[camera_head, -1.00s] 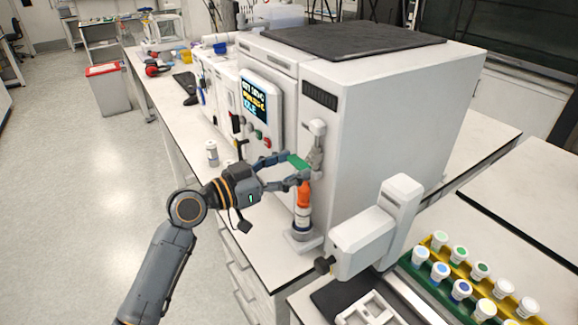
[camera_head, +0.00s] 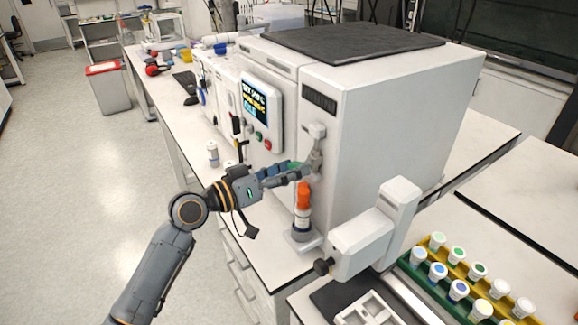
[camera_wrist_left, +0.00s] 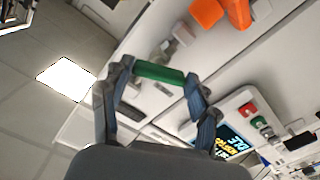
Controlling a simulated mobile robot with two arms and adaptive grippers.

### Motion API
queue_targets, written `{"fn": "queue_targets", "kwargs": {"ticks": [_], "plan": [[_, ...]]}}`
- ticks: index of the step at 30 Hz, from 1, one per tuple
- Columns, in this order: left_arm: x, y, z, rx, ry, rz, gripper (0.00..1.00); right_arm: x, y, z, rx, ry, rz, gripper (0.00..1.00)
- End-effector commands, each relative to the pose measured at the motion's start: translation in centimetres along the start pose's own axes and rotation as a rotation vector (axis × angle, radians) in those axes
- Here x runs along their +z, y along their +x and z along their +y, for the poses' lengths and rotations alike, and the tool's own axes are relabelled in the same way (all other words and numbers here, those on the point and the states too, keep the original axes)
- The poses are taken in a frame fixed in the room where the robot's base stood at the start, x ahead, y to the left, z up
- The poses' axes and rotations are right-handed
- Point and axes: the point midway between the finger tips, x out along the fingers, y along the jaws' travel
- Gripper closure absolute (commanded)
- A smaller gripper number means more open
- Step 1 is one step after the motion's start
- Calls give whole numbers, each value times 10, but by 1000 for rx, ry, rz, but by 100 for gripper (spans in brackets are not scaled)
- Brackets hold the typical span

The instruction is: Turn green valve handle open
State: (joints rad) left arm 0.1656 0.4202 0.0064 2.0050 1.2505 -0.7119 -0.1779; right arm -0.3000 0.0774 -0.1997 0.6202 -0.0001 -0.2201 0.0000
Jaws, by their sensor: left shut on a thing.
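The green valve handle (camera_head: 295,164) is on the grey valve fitting (camera_head: 315,157) at the front of the large white reactor cabinet (camera_head: 385,125). My left gripper (camera_head: 287,174) is at the handle, its fingers partly hiding it in the head view. In the left wrist view the green handle (camera_wrist_left: 160,73) lies between the two fingertips of my left gripper (camera_wrist_left: 159,75), which are shut on its ends. My right gripper is in neither view.
A bottle with an orange top (camera_head: 303,196) stands just below the valve. A display panel (camera_head: 256,110) with red and green buttons is left of it. A white device (camera_head: 375,230) and a rack of vials (camera_head: 450,270) stand at right.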

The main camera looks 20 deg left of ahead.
Motion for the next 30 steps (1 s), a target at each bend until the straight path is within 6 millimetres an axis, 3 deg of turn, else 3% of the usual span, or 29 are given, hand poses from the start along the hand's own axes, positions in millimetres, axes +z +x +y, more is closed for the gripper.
{"fn": "queue_targets", "kwargs": {"ticks": [30], "plan": [[-3, 0, 1, 0, -933, 2, 71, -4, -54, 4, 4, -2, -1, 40]]}}
